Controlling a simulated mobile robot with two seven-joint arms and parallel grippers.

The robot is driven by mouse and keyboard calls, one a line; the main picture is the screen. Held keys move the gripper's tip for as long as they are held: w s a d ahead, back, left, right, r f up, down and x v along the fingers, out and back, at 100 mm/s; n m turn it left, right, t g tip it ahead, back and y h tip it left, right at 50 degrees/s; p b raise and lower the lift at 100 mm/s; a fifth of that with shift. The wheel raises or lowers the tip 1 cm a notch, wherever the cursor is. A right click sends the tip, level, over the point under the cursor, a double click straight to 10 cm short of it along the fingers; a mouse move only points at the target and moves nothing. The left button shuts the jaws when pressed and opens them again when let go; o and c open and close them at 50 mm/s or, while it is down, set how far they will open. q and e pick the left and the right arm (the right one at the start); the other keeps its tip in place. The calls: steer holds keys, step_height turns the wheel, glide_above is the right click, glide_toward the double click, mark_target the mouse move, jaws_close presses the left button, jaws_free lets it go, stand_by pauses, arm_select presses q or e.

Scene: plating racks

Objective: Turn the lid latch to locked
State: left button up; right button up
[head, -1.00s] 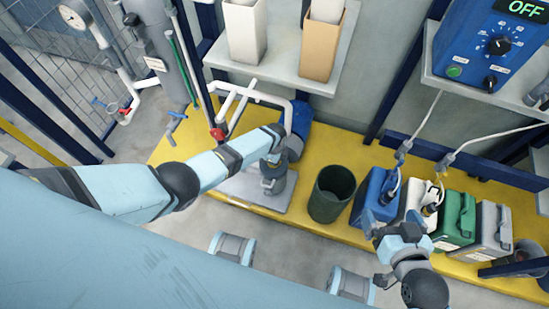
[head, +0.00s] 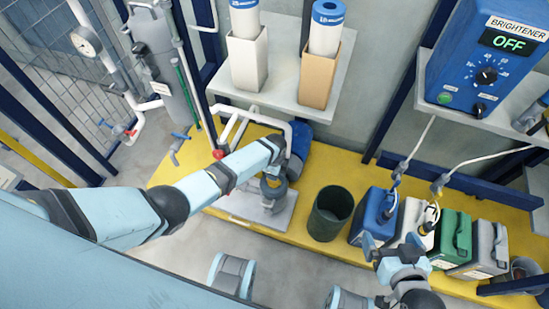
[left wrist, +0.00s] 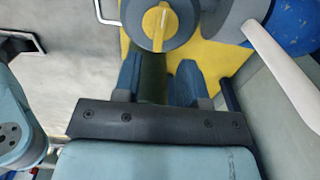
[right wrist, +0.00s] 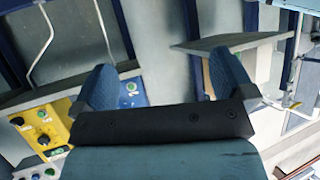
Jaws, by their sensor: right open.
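The lid latch shows in the left wrist view as a yellow bar (left wrist: 157,26) across a round dark grey cap (left wrist: 180,32). My left gripper (left wrist: 159,72) points at it with two blue fingers apart and nothing between them; the cap lies just beyond the fingertips, apparently not touched. In the head view a grey round fitting (head: 273,187) stands below the end of my left arm, and the left fingers are hard to make out there. My right gripper (head: 393,248) is open and empty, near the row of canisters; its spread fingers also show in the right wrist view (right wrist: 163,80).
A dark green bin (head: 330,213) stands right of the fitting on the yellow platform (head: 300,235). Blue (head: 371,217), white, green and grey canisters stand farther right. White pipes and a blue pump (head: 300,140) sit close behind my left wrist. A shelf (head: 285,85) holds filter cartridges.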

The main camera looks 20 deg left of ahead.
arm_select(q)
step_height(320, 180, up, 7)
steer(key=p, duration=0.2)
steer(key=shift+r, duration=0.1)
stand_by(0.5)
